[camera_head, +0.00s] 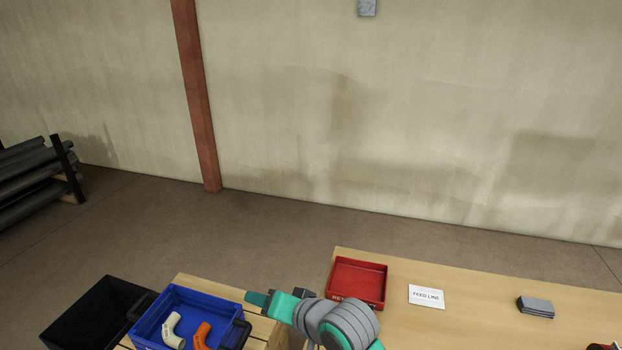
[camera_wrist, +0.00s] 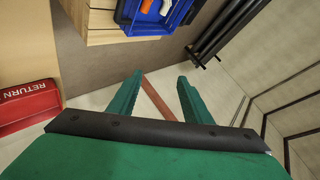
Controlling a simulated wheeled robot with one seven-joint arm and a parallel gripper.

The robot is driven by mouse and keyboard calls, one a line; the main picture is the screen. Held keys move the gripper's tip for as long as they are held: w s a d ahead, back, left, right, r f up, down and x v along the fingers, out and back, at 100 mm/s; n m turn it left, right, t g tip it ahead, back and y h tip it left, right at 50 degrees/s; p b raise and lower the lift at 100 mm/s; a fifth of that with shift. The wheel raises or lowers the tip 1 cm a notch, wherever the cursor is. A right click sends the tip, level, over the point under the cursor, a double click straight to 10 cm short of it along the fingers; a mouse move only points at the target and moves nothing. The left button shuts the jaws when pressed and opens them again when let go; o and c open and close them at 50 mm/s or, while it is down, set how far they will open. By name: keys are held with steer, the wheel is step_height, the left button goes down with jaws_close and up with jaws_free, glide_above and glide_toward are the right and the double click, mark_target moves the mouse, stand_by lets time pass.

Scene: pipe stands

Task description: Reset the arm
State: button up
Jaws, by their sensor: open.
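My arm rises at the bottom middle of the head view, in front of the blue crate and the red bin. My gripper (camera_wrist: 155,92) shows in the wrist view as two green fingers, spread apart with nothing between them. It points past the furniture toward the floor and wall. In the head view my gripper (camera_head: 257,298) appears as a green tip near the right back corner of the blue crate (camera_head: 193,290); whether it touches the crate I cannot tell, but it looks apart. Its lower links hide part of the table edge.
The blue crate holds a white elbow pipe (camera_head: 172,330) and an orange one (camera_head: 201,336). A black bin (camera_head: 85,318) stands left of it. A red bin (camera_head: 357,282), a "FEED LINE" card (camera_head: 426,296) and a grey stack (camera_head: 535,306) lie on the table (camera_head: 470,320). Pipes (camera_head: 35,180) are racked far left.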

steer(key=w+a+r+m+t+y, duration=0.1)
steer(key=a+r+m+t+y, duration=0.1)
steer(key=a+m+t, duration=0.3)
steer(key=s+d+f+m+t+h, duration=0.1)
steer(key=s+d+f+t+h, duration=0.1)
steer(key=s+d+f+h, duration=0.45)
steer(key=s+d+f+m+t+h, duration=0.1)
steer(key=s+f+t+h, duration=0.15)
steer(key=s+f, duration=0.75)
steer(key=s+d+f+n+g, duration=0.1)
steer(key=s+d+n, duration=0.2)
steer(key=s, duration=0.7)
steer(key=s+d+f+n+g+h, duration=0.1)
steer(key=s+d+n, duration=0.3)
steer(key=s, duration=0.7)
steer(key=shift+f+n, duration=0.4)
steer(key=shift+n, duration=0.2)
steer(key=shift+d, duration=0.1)
